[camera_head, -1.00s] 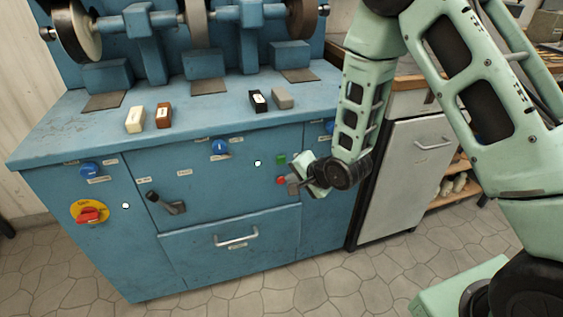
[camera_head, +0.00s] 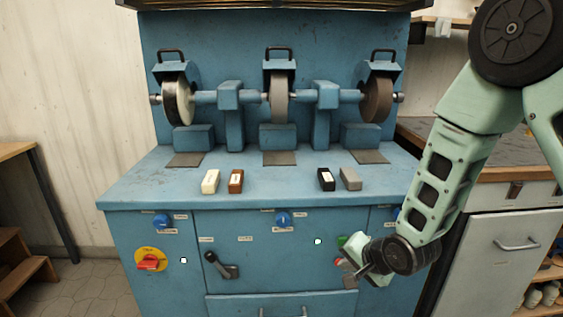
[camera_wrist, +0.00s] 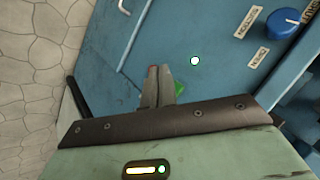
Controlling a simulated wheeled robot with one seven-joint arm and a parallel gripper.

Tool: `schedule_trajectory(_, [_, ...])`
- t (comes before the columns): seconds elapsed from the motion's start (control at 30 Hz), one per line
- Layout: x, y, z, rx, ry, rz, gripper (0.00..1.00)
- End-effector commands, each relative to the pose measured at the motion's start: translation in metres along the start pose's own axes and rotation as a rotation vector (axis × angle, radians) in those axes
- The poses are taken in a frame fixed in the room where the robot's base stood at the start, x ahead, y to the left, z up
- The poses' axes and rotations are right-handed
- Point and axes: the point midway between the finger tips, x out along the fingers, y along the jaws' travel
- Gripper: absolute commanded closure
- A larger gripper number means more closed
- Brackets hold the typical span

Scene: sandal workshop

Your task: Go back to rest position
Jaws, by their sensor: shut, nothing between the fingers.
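My gripper (camera_head: 352,274) is at the lower right of the blue machine's front panel in the head view, close to the green button (camera_head: 342,241) and the red button (camera_head: 339,262). In the wrist view the two fingers (camera_wrist: 157,72) lie together, with nothing held between them. I cannot tell whether the fingers touch the panel.
The blue grinding machine (camera_head: 150,190) carries several wheels and four small blocks on its top. A grey cabinet (camera_head: 490,265) stands at right.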

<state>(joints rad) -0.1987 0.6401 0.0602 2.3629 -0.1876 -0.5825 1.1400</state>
Motion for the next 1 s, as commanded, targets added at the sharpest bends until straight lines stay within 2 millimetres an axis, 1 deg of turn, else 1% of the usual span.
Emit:
schedule_trajectory(0.03, [-0.019, -0.014, 0.014, -0.098, -0.033, 0.028, 1.00])
schedule_trajectory(0.07, [-0.030, -0.019, 0.024, -0.163, -0.059, 0.052, 1.00])
schedule_trajectory(0.1, [-0.045, -0.024, 0.037, -0.249, -0.095, 0.083, 1.00])
schedule_trajectory(0.17, [-0.070, -0.028, 0.058, -0.381, -0.156, 0.126, 1.00])
schedule_trajectory(0.2, [-0.087, -0.029, 0.071, -0.470, -0.198, 0.152, 1.00])
schedule_trajectory(0.27, [-0.113, -0.029, 0.091, -0.601, -0.265, 0.186, 1.00])
schedule_trajectory(0.3, [-0.130, -0.027, 0.103, -0.685, -0.311, 0.206, 1.00])
schedule_trajectory(0.4, [-0.167, -0.020, 0.128, -0.864, -0.412, 0.241, 1.00])
schedule_trajectory(0.5, [-0.200, -0.011, 0.147, -1.016, -0.504, 0.264, 1.00])
schedule_trajectory(0.73, [-0.267, 0.015, 0.180, -1.309, -0.696, 0.294, 1.00])
schedule_trajectory(0.8, [-0.282, 0.004, 0.174, -1.308, -0.704, 0.297, 1.00])
schedule_trajectory(1.0, [-0.310, -0.020, 0.163, -1.304, -0.702, 0.297, 1.00])
